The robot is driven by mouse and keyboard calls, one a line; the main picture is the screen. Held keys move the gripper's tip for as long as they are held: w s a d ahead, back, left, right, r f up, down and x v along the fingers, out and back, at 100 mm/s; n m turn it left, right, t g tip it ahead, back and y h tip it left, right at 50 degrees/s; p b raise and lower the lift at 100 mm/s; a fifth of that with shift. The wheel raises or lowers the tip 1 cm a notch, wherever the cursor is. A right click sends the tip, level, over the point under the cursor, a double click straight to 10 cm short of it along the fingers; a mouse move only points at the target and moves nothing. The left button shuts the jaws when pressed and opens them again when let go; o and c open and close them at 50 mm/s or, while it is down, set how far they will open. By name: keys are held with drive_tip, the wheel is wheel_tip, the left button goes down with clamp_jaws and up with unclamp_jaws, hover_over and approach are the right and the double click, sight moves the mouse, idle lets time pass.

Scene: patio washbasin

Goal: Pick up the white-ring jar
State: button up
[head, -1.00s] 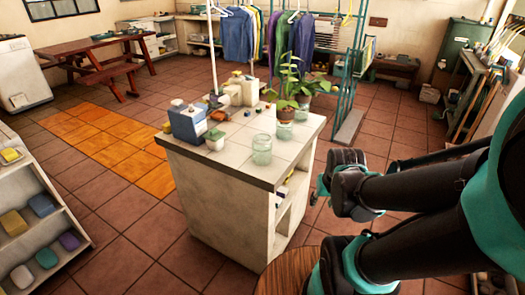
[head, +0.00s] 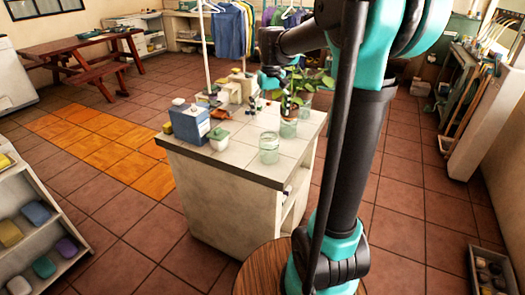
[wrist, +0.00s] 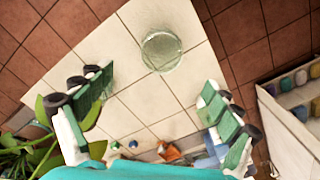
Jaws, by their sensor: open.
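A clear greenish glass jar (head: 268,149) stands upright near the front right of the tiled counter. In the wrist view the jar (wrist: 161,50) is seen from above with a pale round rim, beyond the fingertips and roughly centred between them. A second glass jar (head: 288,128) stands behind it, by the plant. I cannot make out clearly which jar has a white ring. My gripper (wrist: 158,82) is open and empty, with its fingers spread wide above the counter.
A leafy plant (head: 292,90) stands close to my gripper. Tiles around the front jar are bare.

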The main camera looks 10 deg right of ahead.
sight(269, 150)
wheel_tip(269, 150, down, 16)
drive_tip(key=shift+a+f, duration=0.1)
drive_tip(key=shift+f, duration=0.1)
idle(0.4)
drive_tip(key=c, duration=1.3)
drive_tip(key=shift+o, duration=0.2)
drive_tip(key=shift+r, duration=0.1)
